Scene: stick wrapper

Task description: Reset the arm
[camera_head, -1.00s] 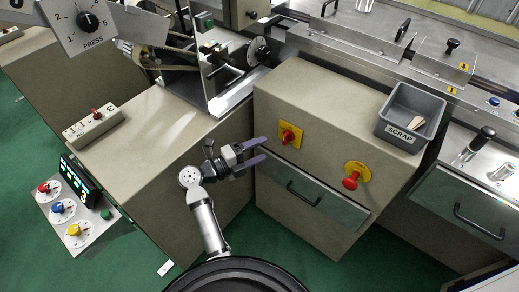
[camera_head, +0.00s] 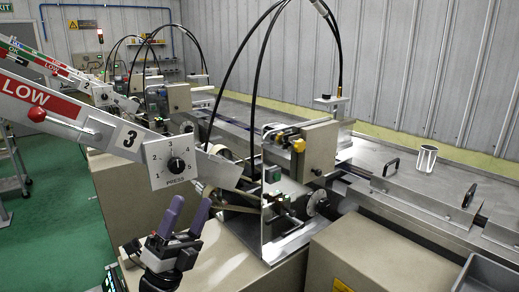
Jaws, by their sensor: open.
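My gripper (camera_head: 187,216) is at the lower left of the head view, with its two purple fingers pointing up and a gap between them. It is open, and nothing shows between the fingers. The fingers appear in front of the beige cabinet top (camera_head: 232,262) of the machine, below the PRESS dial plate (camera_head: 171,162). Most of my arm below the gripper is out of view.
A slanted arm marked LOW (camera_head: 38,92) with a red knob crosses the left side. A metal panel (camera_head: 283,215) and rollers stand right of my gripper. A metal cup (camera_head: 426,160) stands on the steel bench. Green floor (camera_head: 50,215) is open at left.

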